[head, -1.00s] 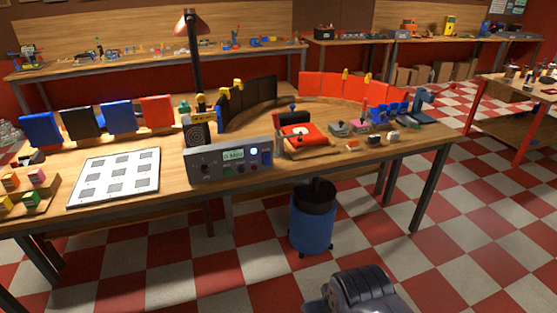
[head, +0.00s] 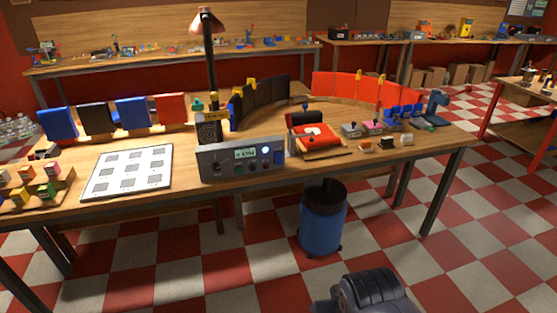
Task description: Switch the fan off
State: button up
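A grey control panel (head: 240,160) stands at the front edge of the workbench. It has a small lit display (head: 245,154), too small to read surely, a glowing white-blue button (head: 266,150), a row of small knobs or buttons below, and a blue part (head: 279,157) at its right end. Behind its left end is a dark square unit with a round ringed grille (head: 209,131), which may be the fan; I cannot tell whether anything in it turns. My gripper is not in view. A grey part of my own body shows at the bottom.
The workbench (head: 85,206) carries a white sheet with grey squares (head: 129,171), coloured blocks at left, upright panels behind, and a red device (head: 314,136) right of the control panel. A blue bin (head: 322,222) stands on the floor under the front edge. The checkered floor in front looks clear.

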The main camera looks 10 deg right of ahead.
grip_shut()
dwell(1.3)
